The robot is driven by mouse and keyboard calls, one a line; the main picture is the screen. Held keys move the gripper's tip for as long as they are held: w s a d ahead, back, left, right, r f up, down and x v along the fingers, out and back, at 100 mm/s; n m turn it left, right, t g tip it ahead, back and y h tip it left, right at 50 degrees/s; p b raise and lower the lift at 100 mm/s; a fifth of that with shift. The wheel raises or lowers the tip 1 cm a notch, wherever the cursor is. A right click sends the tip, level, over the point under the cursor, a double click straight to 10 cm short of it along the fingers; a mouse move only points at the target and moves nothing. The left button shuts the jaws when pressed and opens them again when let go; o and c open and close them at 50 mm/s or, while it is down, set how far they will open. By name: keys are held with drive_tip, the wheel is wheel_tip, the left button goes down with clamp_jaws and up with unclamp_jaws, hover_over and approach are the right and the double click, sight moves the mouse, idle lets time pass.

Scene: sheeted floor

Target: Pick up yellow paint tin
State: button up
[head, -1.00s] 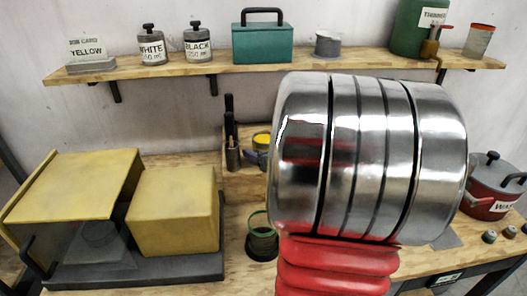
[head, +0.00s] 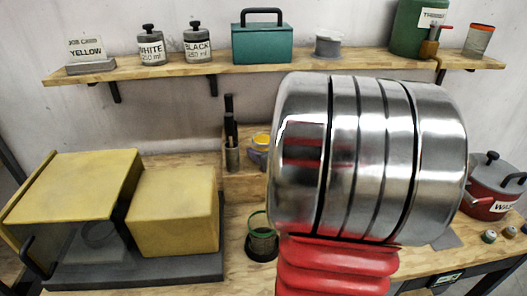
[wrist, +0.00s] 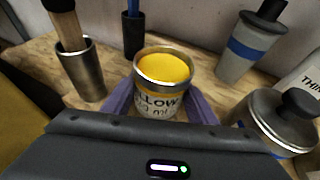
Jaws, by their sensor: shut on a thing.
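The yellow paint tin (wrist: 157,102) is open-topped, with yellow paint inside and a pale label reading "…LLOW". It stands upright in the middle of the wrist view. My gripper (wrist: 160,112) has its purple fingers on both sides of the tin and is shut on it. In the head view, the tin (head: 262,139) shows only in part, and a purple finger of my gripper (head: 256,158) is beside it. My arm hides the rest. I cannot tell whether the tin's base touches the bench.
A metal cup with a brush (wrist: 80,72) is left of the tin. A dark holder (wrist: 133,38) is behind it. A grey, blue-banded bottle (wrist: 248,48) and a lidded metal tin (wrist: 272,122) stand right.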

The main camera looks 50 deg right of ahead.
drive_tip(key=shift+r, duration=0.1)
wheel_tip(320, 180, up, 10)
idle(0.6)
drive_tip(key=shift+s, duration=0.15)
idle(0.5)
